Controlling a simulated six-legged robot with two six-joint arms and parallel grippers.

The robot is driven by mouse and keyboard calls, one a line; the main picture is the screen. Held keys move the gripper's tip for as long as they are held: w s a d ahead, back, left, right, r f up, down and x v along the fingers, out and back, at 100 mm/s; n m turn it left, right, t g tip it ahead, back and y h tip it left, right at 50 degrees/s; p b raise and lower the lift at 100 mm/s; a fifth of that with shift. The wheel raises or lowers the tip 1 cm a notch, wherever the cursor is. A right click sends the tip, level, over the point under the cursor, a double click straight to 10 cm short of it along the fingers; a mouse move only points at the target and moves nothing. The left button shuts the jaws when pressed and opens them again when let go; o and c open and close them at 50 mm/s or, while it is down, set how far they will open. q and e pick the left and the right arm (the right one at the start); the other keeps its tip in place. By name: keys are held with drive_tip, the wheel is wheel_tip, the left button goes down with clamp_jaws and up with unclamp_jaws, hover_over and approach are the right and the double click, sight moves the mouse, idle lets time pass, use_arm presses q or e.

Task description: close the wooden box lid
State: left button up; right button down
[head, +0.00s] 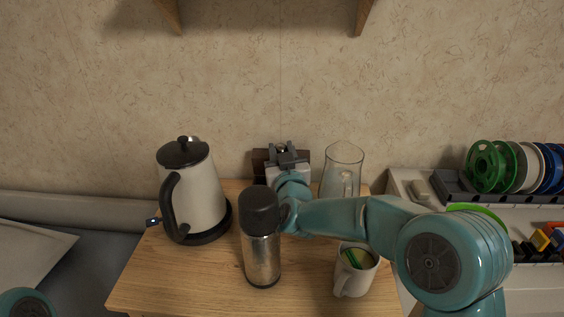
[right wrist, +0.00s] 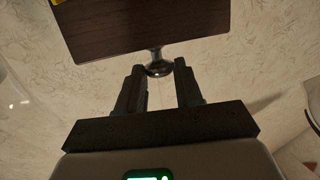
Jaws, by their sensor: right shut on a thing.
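The wooden box shows as a dark brown panel (head: 259,162) at the back of the wooden table, against the wall, mostly hidden behind my right gripper. In the right wrist view the dark wooden lid (right wrist: 140,28) fills the top, with a round dark knob (right wrist: 158,67) on its near side. My right gripper (head: 282,152) is at the panel; its two fingertips (right wrist: 161,72) are shut on the knob. The rest of the box is hidden. My left gripper is not in view.
A white kettle (head: 196,196) stands left, a steel flask (head: 262,255) in front, a glass pitcher (head: 343,163) just right of the gripper. A mug (head: 352,280) stands below my right forearm. A shelf with green and blue discs (head: 487,165) is at right.

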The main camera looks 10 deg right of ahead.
idle(0.3)
drive_tip(key=c, duration=1)
unclamp_jaws()
drive_tip(key=shift+r, duration=0.1)
drive_tip(key=shift+s, duration=0.1)
drive_tip(key=s, duration=0.7)
drive_tip(key=shift+s+a+f, duration=0.2)
drive_tip(key=shift+a+f, duration=0.05)
drive_tip(key=shift+f, duration=0.1)
